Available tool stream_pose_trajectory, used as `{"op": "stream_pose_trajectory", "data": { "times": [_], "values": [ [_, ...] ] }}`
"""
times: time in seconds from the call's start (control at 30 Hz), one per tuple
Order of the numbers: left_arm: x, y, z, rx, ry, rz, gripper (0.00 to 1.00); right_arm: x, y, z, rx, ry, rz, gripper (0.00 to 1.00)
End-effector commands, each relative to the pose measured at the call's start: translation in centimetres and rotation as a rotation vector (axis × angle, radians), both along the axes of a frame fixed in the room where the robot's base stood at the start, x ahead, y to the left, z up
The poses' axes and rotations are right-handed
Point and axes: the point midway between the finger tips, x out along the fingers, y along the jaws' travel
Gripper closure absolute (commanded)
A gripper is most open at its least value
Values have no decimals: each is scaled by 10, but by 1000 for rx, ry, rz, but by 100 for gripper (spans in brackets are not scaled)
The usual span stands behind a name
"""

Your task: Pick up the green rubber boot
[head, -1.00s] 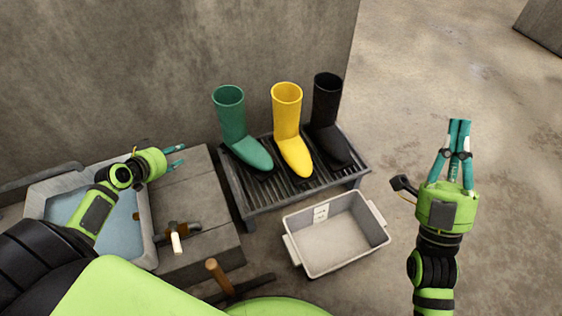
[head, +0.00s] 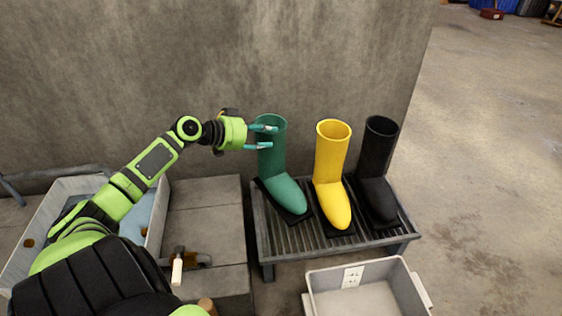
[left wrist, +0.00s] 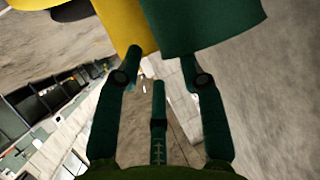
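The green rubber boot (head: 283,190) stands upright at the left end of a slatted rack, its toe pointing toward me. My left gripper (head: 272,137) is at the upper part of its shaft, coming from the left. Its two teal fingers are apart and overlap the shaft in the head view; I cannot tell if they touch it. In the left wrist view the fingers (left wrist: 161,52) are spread, and the green boot (left wrist: 207,25) fills the top just beyond the right fingertip. My right gripper is out of view.
A yellow boot (head: 331,165) and a black boot (head: 375,160) stand to the right on the rack (head: 265,238). A concrete wall (head: 200,60) is close behind. A white bin (head: 320,285) sits in front. Open floor (head: 480,170) lies at right.

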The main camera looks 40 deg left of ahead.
Motion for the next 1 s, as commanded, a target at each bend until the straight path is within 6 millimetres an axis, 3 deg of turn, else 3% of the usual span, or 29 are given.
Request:
{"op": "stream_pose_trajectory", "data": {
  "times": [0.5,0.83,0.87,0.93,0.97,1.0],
  "values": [
    [44,-12,-19,-1,-2,2,60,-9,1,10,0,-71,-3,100],
    [48,-13,-20,0,1,2,60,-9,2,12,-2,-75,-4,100],
    [48,-13,-20,0,1,2,64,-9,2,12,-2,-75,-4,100],
    [48,-14,-20,0,1,2,92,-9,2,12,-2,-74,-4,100],
    [48,-14,-20,0,1,2,100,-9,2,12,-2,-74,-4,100],
    [48,-14,-20,0,0,2,100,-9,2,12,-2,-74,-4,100]
  ]
}}
